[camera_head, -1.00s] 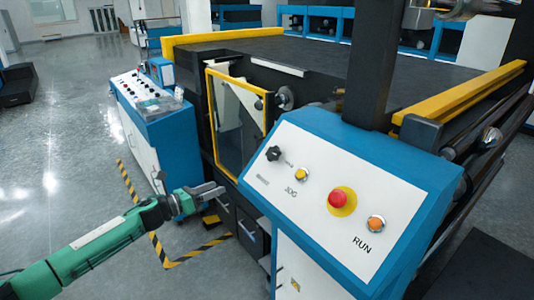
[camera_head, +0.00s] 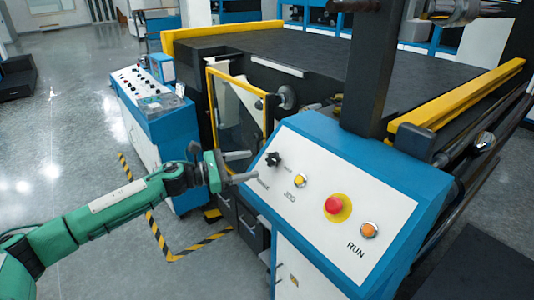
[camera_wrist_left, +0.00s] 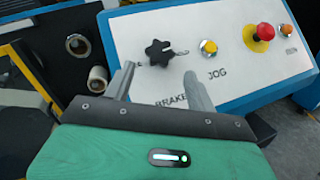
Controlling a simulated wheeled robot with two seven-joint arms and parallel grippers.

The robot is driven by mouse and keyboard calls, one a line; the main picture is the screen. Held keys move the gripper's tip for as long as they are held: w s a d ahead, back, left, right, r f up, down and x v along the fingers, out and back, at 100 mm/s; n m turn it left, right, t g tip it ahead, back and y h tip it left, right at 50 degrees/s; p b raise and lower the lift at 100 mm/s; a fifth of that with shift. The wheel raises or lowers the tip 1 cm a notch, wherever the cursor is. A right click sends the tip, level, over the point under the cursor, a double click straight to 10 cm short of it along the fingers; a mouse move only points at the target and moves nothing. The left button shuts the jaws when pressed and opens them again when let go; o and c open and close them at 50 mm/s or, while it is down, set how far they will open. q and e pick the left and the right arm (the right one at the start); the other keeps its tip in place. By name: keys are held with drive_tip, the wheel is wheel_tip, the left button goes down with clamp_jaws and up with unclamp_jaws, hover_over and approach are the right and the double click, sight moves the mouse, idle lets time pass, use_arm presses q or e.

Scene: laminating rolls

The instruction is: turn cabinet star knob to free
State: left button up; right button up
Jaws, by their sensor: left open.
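The black star knob (camera_head: 273,159) sits at the upper left of the white sloped panel on the blue cabinet (camera_head: 262,215). In the left wrist view the star knob (camera_wrist_left: 159,52) lies just beyond my fingertips, roughly between their lines, with a small mark to its right. My left gripper (camera_head: 254,166) is open and empty, left of the knob and apart from it. In the left wrist view its two fingers (camera_wrist_left: 160,72) are spread, the right one over the panel near the BRAKE lettering. My right gripper is not in view.
A yellow JOG button (camera_head: 300,180), a red emergency button (camera_head: 334,205) and an orange RUN button (camera_head: 369,230) are on the same panel. A dark post (camera_head: 372,70) rises behind it. A yellow-framed guard (camera_head: 238,110) stands behind my left gripper.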

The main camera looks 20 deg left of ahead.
sight(269, 161)
use_arm(q)
drive_tip(key=p+x, duration=0.2)
drive_tip(key=x, duration=0.4)
drive_tip(key=shift+r+p, duration=0.15)
drive_tip(key=shift+p, duration=0.15)
drive_tip(key=shift+w+d, duration=0.2)
drive_tip(key=shift+d, duration=0.05)
drive_tip(key=c, duration=1)
